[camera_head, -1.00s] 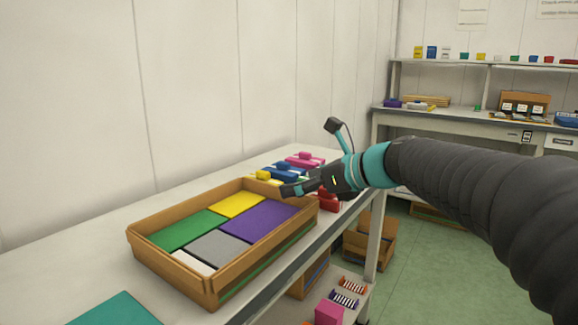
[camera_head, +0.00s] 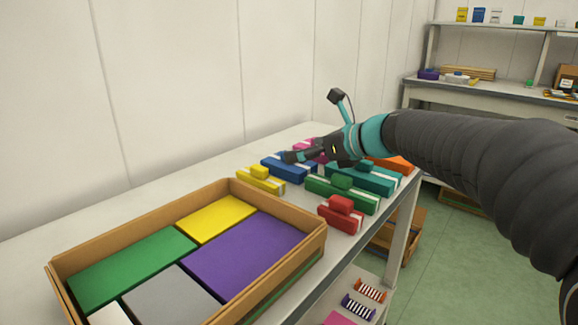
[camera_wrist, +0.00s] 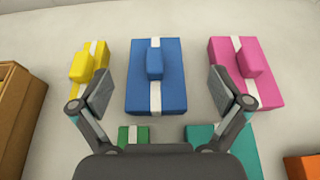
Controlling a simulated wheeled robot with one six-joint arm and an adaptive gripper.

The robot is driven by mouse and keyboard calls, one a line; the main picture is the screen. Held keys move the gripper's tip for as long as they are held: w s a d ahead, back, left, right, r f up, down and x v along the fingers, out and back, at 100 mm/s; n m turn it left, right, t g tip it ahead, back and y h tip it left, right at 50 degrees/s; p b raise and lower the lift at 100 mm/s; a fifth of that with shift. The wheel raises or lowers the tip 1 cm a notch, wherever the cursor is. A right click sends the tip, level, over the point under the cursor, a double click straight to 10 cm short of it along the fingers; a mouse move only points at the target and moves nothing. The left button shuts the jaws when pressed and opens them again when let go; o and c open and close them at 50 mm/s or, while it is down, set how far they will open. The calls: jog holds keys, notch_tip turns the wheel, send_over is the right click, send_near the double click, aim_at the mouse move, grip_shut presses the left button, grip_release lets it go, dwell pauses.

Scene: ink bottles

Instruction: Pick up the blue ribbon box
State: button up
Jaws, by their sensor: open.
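The blue ribbon box (camera_head: 280,169) lies on the table among other ribboned boxes, a flat box with a white band and a small raised blue block on top. In the wrist view the blue box (camera_wrist: 170,95) is centred ahead of my gripper (camera_wrist: 160,90). The gripper is open, its two fingers apart on either side of the box in the picture, with nothing between them held. In the head view my gripper (camera_head: 290,156) is above the blue box and hides part of it. Whether the fingers touch the box cannot be told.
A yellow box (camera_wrist: 90,65) stands left of the blue one and a pink box (camera_wrist: 250,85) right. Green (camera_head: 335,195), teal (camera_head: 350,180), red (camera_head: 340,217) and orange (camera_head: 392,163) boxes lie nearby. A wooden tray (camera_head: 318,236) of coloured panels fills the near table.

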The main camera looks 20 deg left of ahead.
aim_at(282, 154)
jog(key=shift+s+x, duration=0.15)
jog(key=shift+x, duration=1.8)
jog(key=shift+s+x, duration=0.15)
jog(key=shift+x, duration=1.85)
jog(key=shift+a+r, duration=0.1)
jog(key=c, duration=1.2)
